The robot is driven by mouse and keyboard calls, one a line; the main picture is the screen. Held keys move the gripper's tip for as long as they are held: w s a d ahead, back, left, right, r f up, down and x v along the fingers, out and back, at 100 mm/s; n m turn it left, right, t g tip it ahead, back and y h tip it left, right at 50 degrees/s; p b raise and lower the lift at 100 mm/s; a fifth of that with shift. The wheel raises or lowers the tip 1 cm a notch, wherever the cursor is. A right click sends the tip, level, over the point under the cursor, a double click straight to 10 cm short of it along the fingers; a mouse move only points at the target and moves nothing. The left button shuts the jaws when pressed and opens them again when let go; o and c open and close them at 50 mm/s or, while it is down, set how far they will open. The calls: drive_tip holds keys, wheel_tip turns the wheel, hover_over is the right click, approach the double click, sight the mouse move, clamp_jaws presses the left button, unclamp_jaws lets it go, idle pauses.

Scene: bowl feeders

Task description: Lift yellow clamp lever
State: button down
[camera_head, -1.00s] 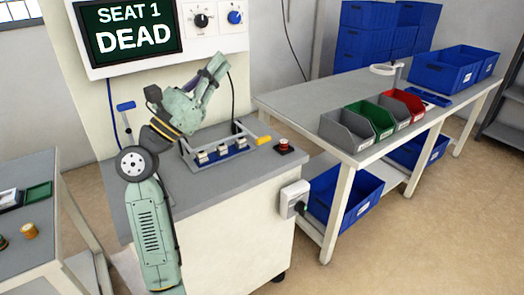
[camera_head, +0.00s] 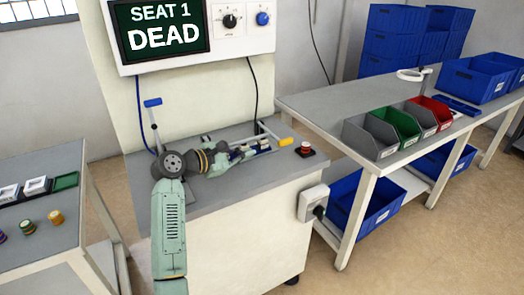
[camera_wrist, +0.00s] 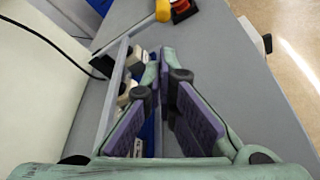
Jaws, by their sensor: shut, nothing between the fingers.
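The yellow clamp lever (camera_head: 286,142) is the handle at the right end of a metal bar frame on the bench fixture (camera_head: 262,146). In the wrist view the yellow lever end (camera_wrist: 163,10) shows at the top, ahead of my fingertips and apart from them. My gripper (camera_head: 240,152) is low over the bench, reaching right along the fixture. In the wrist view my gripper (camera_wrist: 169,60) is shut and empty, its purple pads converging toward the tips. It partly hides the fixture's blue base and white seats.
A red button (camera_head: 305,149) stands right of the lever; it also shows in the wrist view (camera_wrist: 183,8). A blue-handled lever (camera_head: 153,103) stands at the left. The screen (camera_head: 162,28) reads "SEAT 1 DEAD". The bench front (camera_head: 225,188) is clear.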

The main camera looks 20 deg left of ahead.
sight(268, 158)
drive_tip(key=p+x, duration=0.3)
drive_tip(key=x, duration=0.5)
drive_tip(key=shift+w+d+r, duration=0.1)
drive_tip(key=shift+d, duration=0.05)
drive_tip(key=shift+w+d+f, duration=0.25)
drive_tip(key=shift+w+f, duration=0.1)
drive_tip(key=shift+w, duration=0.3)
drive_tip(key=shift+a+r, duration=0.1)
drive_tip(key=shift+r, duration=0.25)
drive_tip(key=shift+r+n, duration=0.1)
drive_tip(key=shift+n, duration=0.2)
